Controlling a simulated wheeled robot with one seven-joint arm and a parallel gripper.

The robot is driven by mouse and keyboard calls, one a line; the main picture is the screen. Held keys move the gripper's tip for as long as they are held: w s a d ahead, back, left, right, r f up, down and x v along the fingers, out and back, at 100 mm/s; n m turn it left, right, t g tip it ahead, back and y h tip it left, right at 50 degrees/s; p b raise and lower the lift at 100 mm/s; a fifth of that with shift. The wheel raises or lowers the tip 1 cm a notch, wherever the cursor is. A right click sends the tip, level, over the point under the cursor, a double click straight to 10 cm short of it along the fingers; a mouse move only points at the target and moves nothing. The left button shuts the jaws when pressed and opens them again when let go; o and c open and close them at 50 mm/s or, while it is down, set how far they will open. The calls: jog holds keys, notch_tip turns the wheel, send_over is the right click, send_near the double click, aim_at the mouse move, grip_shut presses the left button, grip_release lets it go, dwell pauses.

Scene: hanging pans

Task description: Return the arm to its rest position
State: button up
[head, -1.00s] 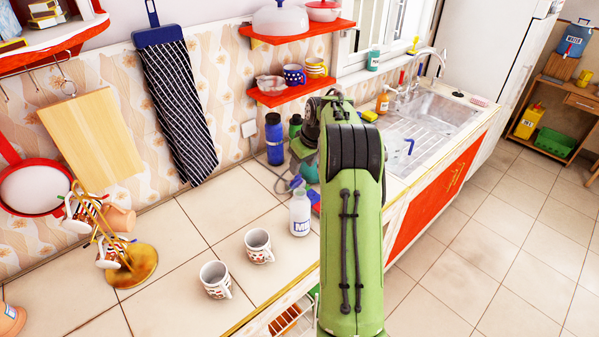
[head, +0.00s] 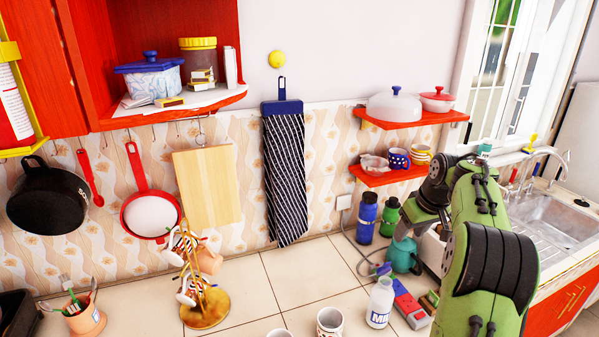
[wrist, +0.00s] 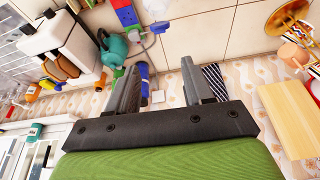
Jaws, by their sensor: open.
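My gripper (wrist: 158,70) shows in the wrist view with its two dark fingers apart and nothing between them. The wrist view shows the counter and the tiled wall upside down beyond the fingers. In the head view my green arm (head: 465,240) is folded up at the right, over the counter near the sink. The fingers cannot be made out in the head view. A black pan (head: 48,200) and a red pan with a white inside (head: 150,215) hang on the wall at the left, well away from my arm.
A blue bottle (head: 367,218), a teal kettle (head: 404,256) and a white bottle (head: 381,302) stand close to my arm. A red shelf (head: 412,120) with pots is behind it. A gold mug stand (head: 205,305) is further left. Bare counter (head: 290,270) lies between.

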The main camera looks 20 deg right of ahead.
jog(key=s+a+r+b, duration=0.2)
jog(key=s+a, duration=0.2)
jog(key=a, duration=0.6)
jog(key=s+a+r+b, duration=0.1)
jog(key=s+a+r, duration=0.15)
jog(key=a, duration=0.85)
jog(key=s+a+f+b, duration=0.1)
jog(key=s+a+f, duration=0.3)
jog(key=s, duration=0.5)
jog(key=s+a+f+t+b, duration=0.1)
jog(key=s+a+f, duration=0.4)
jog(key=s, duration=0.5)
jog(key=shift+s+a+t+b, duration=0.2)
jog(key=shift+t+b, duration=0.1)
jog(key=shift+b, duration=0.3)
jog(key=shift+f, duration=0.1)
